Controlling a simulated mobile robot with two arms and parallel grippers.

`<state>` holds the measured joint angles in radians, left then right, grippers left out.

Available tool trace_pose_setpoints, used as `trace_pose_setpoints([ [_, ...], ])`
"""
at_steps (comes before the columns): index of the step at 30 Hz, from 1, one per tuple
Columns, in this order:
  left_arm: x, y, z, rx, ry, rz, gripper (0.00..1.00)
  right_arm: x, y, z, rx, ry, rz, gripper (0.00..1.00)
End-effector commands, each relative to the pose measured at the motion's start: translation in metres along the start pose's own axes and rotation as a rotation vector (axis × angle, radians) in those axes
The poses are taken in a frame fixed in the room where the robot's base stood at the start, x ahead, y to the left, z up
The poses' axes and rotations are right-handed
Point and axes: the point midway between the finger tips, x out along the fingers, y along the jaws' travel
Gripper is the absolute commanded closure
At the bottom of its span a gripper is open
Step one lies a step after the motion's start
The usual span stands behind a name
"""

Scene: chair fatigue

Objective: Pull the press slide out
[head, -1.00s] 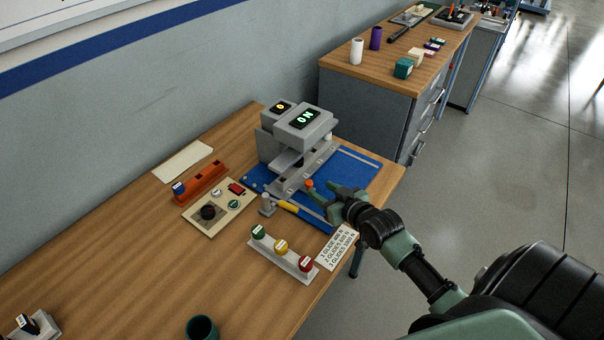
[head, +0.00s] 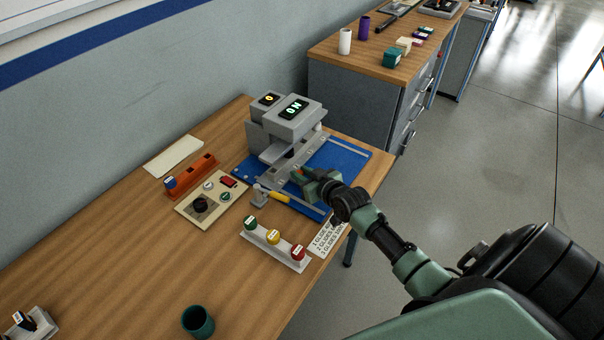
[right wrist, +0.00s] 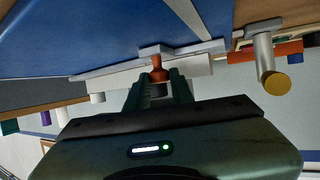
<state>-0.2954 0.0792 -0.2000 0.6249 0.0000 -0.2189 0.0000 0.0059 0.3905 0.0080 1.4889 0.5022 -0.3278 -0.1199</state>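The grey press (head: 292,118) stands on a blue base plate (head: 345,158) on the wooden table, its display lit "ON". The press slide (head: 312,150) is a long grey bar running under the press head. An orange knob (right wrist: 159,70) stands at the slide's near side. My right gripper (head: 303,174) is at this knob. In the right wrist view its two dark fingers (right wrist: 159,82) lie close on either side of the knob and look shut on it. In the head view the gripper mostly hides the knob. My left gripper is in neither current view.
A rack with green, yellow and red knobs (head: 274,250), a control panel (head: 210,199) and an orange block (head: 192,178) stand nearby. A green cup (head: 198,321) is at the front.

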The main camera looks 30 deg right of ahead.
Motion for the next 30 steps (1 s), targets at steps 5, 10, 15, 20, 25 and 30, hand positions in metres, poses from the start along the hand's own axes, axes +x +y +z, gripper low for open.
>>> trace_pose_setpoints([
  [5,-0.0003,0.0014,0.0088,0.001,-0.013,0.002,0.64,-0.0002,0.0000,0.0001,0.000,0.000,0.000,1.00],
  [10,-0.0002,0.0014,0.0093,0.001,-0.014,0.002,0.64,-0.0003,0.0000,0.0001,0.000,0.000,0.000,1.00],
  [15,-0.0002,0.0013,0.0091,0.001,-0.014,0.002,0.64,-0.0003,0.0000,0.0001,0.000,0.000,0.000,1.00],
  [20,-0.0002,0.0012,0.0089,0.001,-0.014,0.002,0.64,-0.0003,0.0001,0.0001,0.000,0.000,0.000,1.00],
  [25,-0.0002,0.0010,0.0079,0.001,-0.012,0.001,0.64,-0.0003,0.0001,0.0002,0.000,0.000,0.000,1.00],
  [30,-0.0001,0.0007,0.0071,0.001,-0.011,0.001,0.64,-0.0003,0.0001,0.0002,0.000,0.000,0.000,1.00],
])
